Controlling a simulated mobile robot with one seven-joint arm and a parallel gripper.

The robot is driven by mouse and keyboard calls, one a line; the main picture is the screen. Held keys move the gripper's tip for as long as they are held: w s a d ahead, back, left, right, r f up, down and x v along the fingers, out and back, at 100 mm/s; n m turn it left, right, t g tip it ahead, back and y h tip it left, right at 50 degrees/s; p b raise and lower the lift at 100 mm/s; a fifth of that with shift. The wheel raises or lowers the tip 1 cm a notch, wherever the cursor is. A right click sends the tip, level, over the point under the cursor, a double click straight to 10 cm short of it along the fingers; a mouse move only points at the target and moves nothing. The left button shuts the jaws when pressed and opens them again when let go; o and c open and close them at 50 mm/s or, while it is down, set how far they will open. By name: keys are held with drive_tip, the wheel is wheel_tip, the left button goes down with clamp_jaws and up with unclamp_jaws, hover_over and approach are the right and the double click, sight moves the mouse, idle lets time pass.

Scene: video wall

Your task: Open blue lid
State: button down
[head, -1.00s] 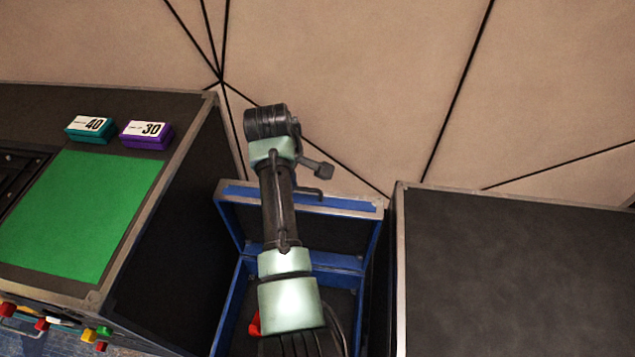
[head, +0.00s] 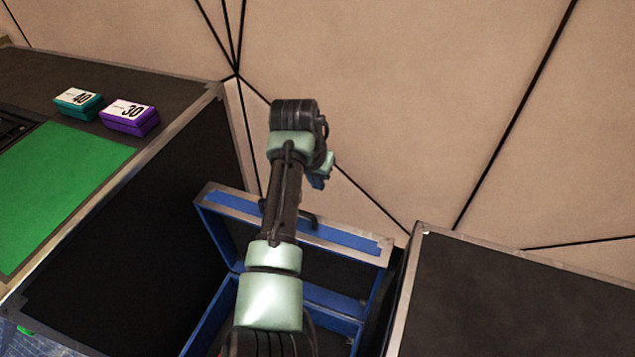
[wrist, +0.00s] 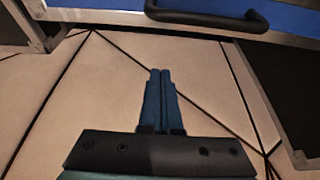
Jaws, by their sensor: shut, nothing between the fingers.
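The blue lid (head: 345,238) stands raised at the back of its blue case (head: 213,318), tilted up between two dark cases. My arm crosses in front of the lid and case and hides part of both. My gripper (wrist: 160,72) shows in the wrist view with its two blue fingers together and nothing between them. The lid's edge (wrist: 100,16) with its black handle (wrist: 208,18) lies across the top of the wrist view, apart from the fingertips. In the head view my gripper is largely hidden behind the arm.
A dark case with a green mat (head: 65,185), a teal box (head: 78,103) and a purple box (head: 130,116) stands on the left. Another dark case (head: 520,300) stands close on the right. A beige panelled wall (head: 420,100) rises behind.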

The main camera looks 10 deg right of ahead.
drive_tip(key=shift+s+a+f+b, duration=0.15)
drive_tip(key=shift+s+f+b, duration=0.2)
drive_tip(key=shift+f, duration=0.55)
drive_tip(key=shift+s+a+f+b, duration=0.2)
drive_tip(key=shift+s+f+b, duration=0.1)
drive_tip(key=shift+f, duration=0.55)
drive_tip(key=shift+s+a+f+b, duration=0.15)
drive_tip(key=shift+s+f+b, duration=0.15)
drive_tip(key=shift+f, duration=0.6)
